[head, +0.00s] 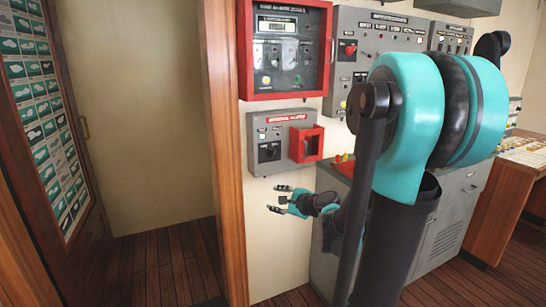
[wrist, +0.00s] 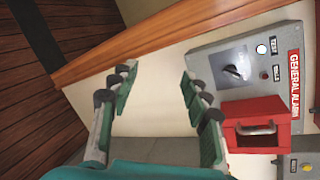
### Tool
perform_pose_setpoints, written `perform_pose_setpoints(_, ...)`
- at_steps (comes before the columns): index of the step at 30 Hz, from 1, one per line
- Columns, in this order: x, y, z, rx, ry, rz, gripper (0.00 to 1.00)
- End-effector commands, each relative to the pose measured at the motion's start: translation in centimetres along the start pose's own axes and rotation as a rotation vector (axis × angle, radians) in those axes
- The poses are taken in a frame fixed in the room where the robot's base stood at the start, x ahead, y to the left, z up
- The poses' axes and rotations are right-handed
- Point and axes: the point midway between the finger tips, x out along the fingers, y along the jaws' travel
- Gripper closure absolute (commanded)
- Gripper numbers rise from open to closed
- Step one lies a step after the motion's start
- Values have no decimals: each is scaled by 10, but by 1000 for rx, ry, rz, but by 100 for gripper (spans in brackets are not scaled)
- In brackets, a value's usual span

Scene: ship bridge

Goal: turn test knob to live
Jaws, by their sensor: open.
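The grey panel (head: 262,132) labelled GENERAL ALARM is on the cream wall, below a larger red-framed panel. Its dark rotary knob (head: 269,151) sits on the panel's left part. In the wrist view the same knob (wrist: 235,71) shows on a plate, right of the fingers; its setting is too small to read.
A red open-fronted box with a handle (wrist: 258,130) juts out beside the knob. A wooden post (head: 226,150) stands left of the panel. The red-framed panel (head: 285,50) is above. A grey console (head: 455,215) stands right, partly behind my arm.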

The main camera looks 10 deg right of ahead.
Motion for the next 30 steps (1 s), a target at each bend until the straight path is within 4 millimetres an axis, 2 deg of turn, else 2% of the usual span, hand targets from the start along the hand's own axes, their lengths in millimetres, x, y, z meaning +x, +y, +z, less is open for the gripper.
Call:
perform_pose_setpoints(1,7,-25,-4,164,-26,-73,53)
perform_pose_setpoints(4,12,-66,-13,475,-90,-196,53)
perform_pose_setpoints(6,14,-88,-21,649,-133,-260,53)
perform_pose_setpoints(10,13,-112,-33,857,-191,-329,53)
perform_pose_setpoints(17,24,-125,-37,933,-214,-351,53)
perform_pose_setpoints(30,100,-155,-34,928,-213,-348,53)
